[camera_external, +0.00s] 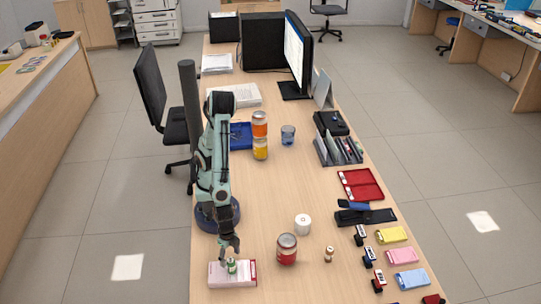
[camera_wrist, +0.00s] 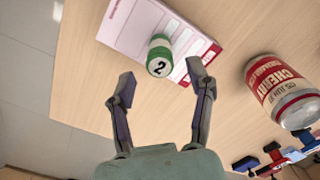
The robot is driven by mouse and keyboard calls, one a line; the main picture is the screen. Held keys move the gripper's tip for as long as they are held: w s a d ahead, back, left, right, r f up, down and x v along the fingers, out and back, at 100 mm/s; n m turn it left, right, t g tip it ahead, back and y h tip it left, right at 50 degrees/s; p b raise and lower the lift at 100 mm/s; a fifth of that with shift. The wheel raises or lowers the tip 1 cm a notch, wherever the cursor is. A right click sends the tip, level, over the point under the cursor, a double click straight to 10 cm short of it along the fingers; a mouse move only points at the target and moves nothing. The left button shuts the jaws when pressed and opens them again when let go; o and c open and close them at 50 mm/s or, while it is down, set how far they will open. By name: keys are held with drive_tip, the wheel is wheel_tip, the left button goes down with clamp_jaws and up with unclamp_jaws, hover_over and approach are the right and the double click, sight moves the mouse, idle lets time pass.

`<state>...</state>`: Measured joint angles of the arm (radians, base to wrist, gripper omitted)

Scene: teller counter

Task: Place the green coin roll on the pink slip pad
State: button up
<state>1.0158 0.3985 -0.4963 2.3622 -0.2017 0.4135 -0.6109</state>
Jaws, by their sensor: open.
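The green coin roll (camera_external: 231,266), green and white with a dark 2 on its end, stands on the pink slip pad (camera_external: 215,274) at the counter's near left. In the wrist view the roll (camera_wrist: 160,57) appears to rest on the pad (camera_wrist: 135,22), towards the pad's near edge. The pad is pale pink with a red band along one side. My gripper (camera_external: 231,250) is just above the roll. In the wrist view my gripper (camera_wrist: 160,70) is open, its two fingers apart on either side of the roll, with visible gaps and nothing held.
A red-labelled jar (camera_external: 287,249) stands right of the pad, with a white roll (camera_external: 303,224) behind it and a small brown item (camera_external: 329,254) beside it. Stamps and coloured boxes (camera_external: 402,256) line the right edge. Bare counter lies between the pad and the jar.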

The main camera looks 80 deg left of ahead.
sight(231, 260)
wheel_tip(231, 260, up, 9)
drive_tip(key=shift+w+r, duration=0.1)
drive_tip(key=shift+r, duration=0.05)
drive_tip(key=w+a+r+n+y, duration=0.1)
drive_tip(key=w+a+r+n, duration=0.15)
drive_tip(key=w+a, duration=0.45)
drive_tip(key=w+a+r+n, duration=0.25)
drive_tip(key=w+a, duration=0.25)
drive_tip(key=a, duration=0.4)
drive_tip(key=s+a+n, duration=0.3)
drive_tip(key=a+n, duration=0.2)
drive_tip(key=a, duration=0.7)
drive_tip(key=shift+s+r, duration=0.3)
drive_tip(key=shift+r, duration=0.1)
drive_tip(key=shift+a, duration=0.1)
